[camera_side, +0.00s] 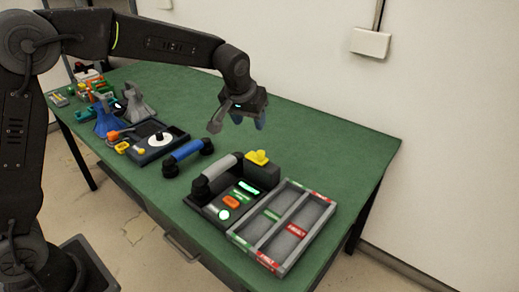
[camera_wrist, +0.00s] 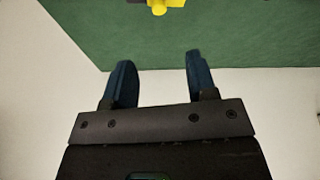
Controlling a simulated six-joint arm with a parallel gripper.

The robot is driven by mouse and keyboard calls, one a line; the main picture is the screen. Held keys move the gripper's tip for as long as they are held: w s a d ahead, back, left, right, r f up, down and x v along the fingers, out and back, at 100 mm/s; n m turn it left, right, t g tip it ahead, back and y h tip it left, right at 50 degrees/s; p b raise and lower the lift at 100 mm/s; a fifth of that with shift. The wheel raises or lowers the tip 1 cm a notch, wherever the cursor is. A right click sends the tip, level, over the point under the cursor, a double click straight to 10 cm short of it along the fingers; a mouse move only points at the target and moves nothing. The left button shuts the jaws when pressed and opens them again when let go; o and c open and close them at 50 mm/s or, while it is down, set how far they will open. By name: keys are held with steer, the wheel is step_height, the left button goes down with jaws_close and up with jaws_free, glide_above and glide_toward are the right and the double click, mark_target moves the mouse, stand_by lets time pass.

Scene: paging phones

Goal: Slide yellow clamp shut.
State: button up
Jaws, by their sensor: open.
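The yellow clamp (camera_side: 257,157) sits on top of a dark block at the back of a dark device with a grey handle. A yellow part (camera_wrist: 160,6), which looks like the same clamp, shows at the top edge of the wrist view, mostly cut off. My gripper (camera_side: 240,122) hangs in the air above and behind the clamp, apart from it. In the wrist view my gripper (camera_wrist: 158,75) has its two blue fingers spread with nothing between them. Whether the clamp is slid open or shut is too small to tell.
A grey tray (camera_side: 238,238) with compartments and red and green labels stands right of the device. A blue handle (camera_side: 187,150), a dark panel and blue and grey funnel-like objects stand to the left. The green table (camera_side: 330,150) is clear at the back right.

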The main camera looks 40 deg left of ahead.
mark_target(260, 152)
steer(key=x, duration=1.4)
steer(key=shift+w+f, duration=0.15)
steer(key=shift+w, duration=0.05)
steer(key=shift+c, duration=0.2)
jaws_close()
